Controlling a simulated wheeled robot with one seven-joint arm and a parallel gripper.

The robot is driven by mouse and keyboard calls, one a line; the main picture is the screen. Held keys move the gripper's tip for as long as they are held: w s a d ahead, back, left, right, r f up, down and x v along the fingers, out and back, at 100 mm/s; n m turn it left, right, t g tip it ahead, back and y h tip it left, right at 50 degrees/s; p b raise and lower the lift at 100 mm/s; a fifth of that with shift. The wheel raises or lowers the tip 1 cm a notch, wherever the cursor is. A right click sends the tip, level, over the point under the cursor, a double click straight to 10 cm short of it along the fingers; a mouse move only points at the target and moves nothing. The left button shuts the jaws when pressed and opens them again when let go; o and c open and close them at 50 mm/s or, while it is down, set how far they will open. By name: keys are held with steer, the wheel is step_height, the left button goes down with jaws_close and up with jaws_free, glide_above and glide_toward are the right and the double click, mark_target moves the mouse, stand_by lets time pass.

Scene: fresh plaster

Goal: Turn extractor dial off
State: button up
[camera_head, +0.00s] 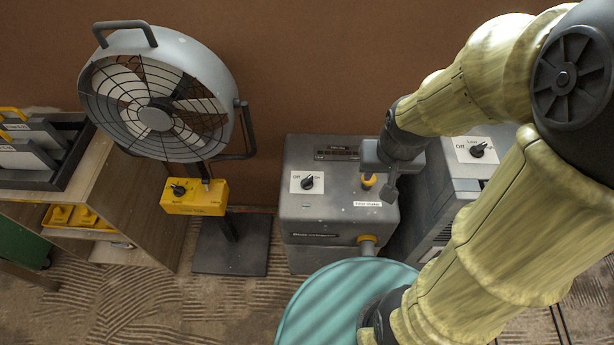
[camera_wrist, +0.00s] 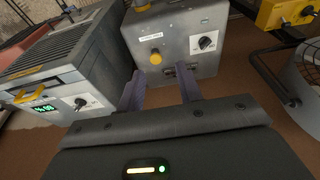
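No readable label tells me which unit is the extractor. A grey metal box (camera_head: 335,218) stands in the middle, with a black dial (camera_head: 307,182) on a white plate; "Off" is printed on the plate's left. The box and its dial (camera_wrist: 205,43) also show in the wrist view. A second grey unit (camera_head: 440,205) to its right has a black dial (camera_head: 477,150) on a white plate; that dial (camera_wrist: 81,103) also shows in the wrist view. My gripper (camera_wrist: 162,88) is open and empty, its fingers apart. In the head view my gripper (camera_head: 389,188) hangs by the middle box's right side.
A large fan (camera_head: 155,115) stands at left with a yellow control box (camera_head: 205,198) and dial (camera_head: 178,190). A yellow knob (camera_head: 368,181) and yellow fitting (camera_head: 366,239) are on the middle box. A wooden shelf (camera_head: 150,205) is far left. A teal round surface (camera_head: 325,300) is in front.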

steer(key=w+a+f+m+g+b, duration=0.1)
steer(key=w+a+f+m, duration=0.25)
steer(key=w, duration=0.25)
steer(key=w+a+f+m+g+b, duration=0.1)
steer(key=w+a+f+m, duration=0.1)
steer(key=w+a+f, duration=0.3)
steer(key=m+b, duration=0.1)
steer(key=m, duration=0.3)
glide_above(307, 179)
step_height(307, 179, down, 4)
steer(key=shift+r+n+g, duration=0.25)
steer(key=shift+g, duration=0.05)
step_height(307, 179, down, 17)
steer(key=shift+f+p, duration=0.2)
steer(key=shift+p, duration=0.35)
jaws_close()
